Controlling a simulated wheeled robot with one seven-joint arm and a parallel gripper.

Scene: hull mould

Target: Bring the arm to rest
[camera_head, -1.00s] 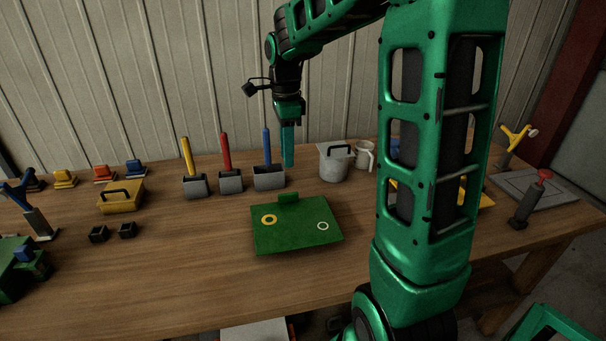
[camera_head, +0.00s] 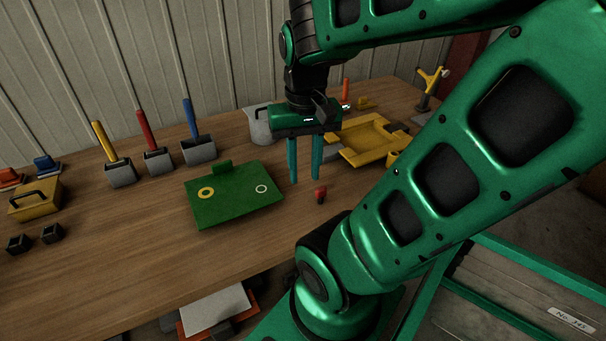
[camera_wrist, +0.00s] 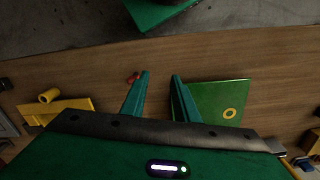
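My gripper (camera_head: 304,180) hangs above the wooden bench, its two teal fingers pointing down. The fingers are apart with nothing between them. In the wrist view the gripper (camera_wrist: 160,74) also shows open, with bare wood between the fingertips. My green arm reaches in from the right of the head view and hides the bench's right front part.
A green plate (camera_head: 235,194) with two rings lies left of my gripper. A small red-topped piece (camera_head: 320,194) stands just right of the fingertips. A grey jug (camera_head: 258,126) and a yellow tray (camera_head: 362,142) are behind. Handled scoops (camera_head: 198,150) stand farther left.

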